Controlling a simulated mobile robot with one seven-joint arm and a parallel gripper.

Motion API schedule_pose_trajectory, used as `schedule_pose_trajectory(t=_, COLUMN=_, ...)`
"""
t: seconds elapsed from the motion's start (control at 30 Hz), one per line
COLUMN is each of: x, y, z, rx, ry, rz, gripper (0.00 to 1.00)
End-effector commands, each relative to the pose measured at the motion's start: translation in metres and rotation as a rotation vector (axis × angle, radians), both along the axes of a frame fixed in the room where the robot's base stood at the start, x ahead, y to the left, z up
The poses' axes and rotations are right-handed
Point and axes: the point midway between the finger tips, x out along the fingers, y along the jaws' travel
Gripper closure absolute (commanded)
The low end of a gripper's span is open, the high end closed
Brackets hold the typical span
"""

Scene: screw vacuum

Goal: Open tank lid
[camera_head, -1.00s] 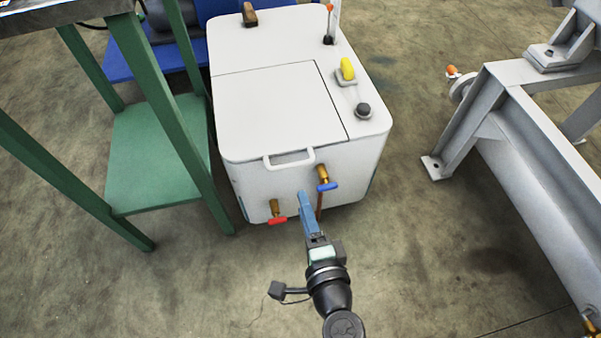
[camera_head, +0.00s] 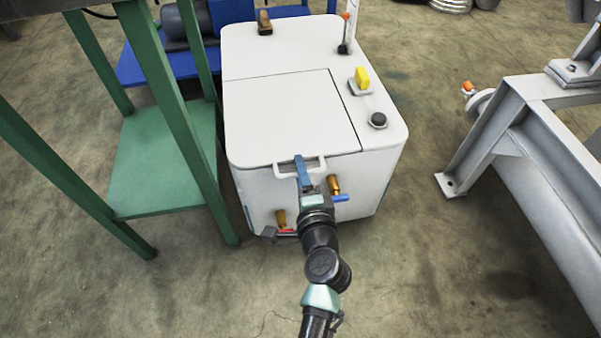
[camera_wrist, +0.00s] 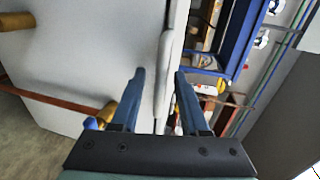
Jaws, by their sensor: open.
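The white tank (camera_head: 385,170) stands on the floor with its lid (camera_head: 285,110) lying flat and closed on top. A white handle (camera_head: 319,166) sticks out from the lid's front edge. My gripper (camera_head: 299,160) is at this handle, its blue fingers covering part of it. In the wrist view, my gripper (camera_wrist: 160,75) is open, and the handle (camera_wrist: 164,85) lies between the two fingers along the white tank side (camera_wrist: 80,55). Whether either finger touches the handle I cannot tell.
Brass valves with a blue lever (camera_head: 341,197) and a red lever (camera_head: 287,231) sit on the tank front, close to my arm. A yellow switch (camera_head: 362,77) and black knob (camera_head: 377,120) are on top. A green table frame (camera_head: 170,90) stands left, a grey metal frame (camera_head: 545,170) right.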

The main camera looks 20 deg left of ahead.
Motion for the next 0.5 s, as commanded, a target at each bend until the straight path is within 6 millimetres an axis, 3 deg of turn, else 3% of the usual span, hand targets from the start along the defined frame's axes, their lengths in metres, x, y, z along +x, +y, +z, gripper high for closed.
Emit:
schedule_pose_trajectory(t=0.13, x=-0.0002, y=0.0002, z=0.0002, rx=0.0, ry=0.0, rz=0.001, gripper=0.55)
schedule_pose_trajectory(t=0.37, x=-0.0004, y=0.0001, z=0.0002, rx=0.0, ry=0.0, rz=0.001, gripper=0.97)
schedule_pose_trajectory(t=0.5, x=-0.0005, y=0.0, z=0.0002, rx=0.0, ry=0.0, rz=0.001, gripper=1.0)
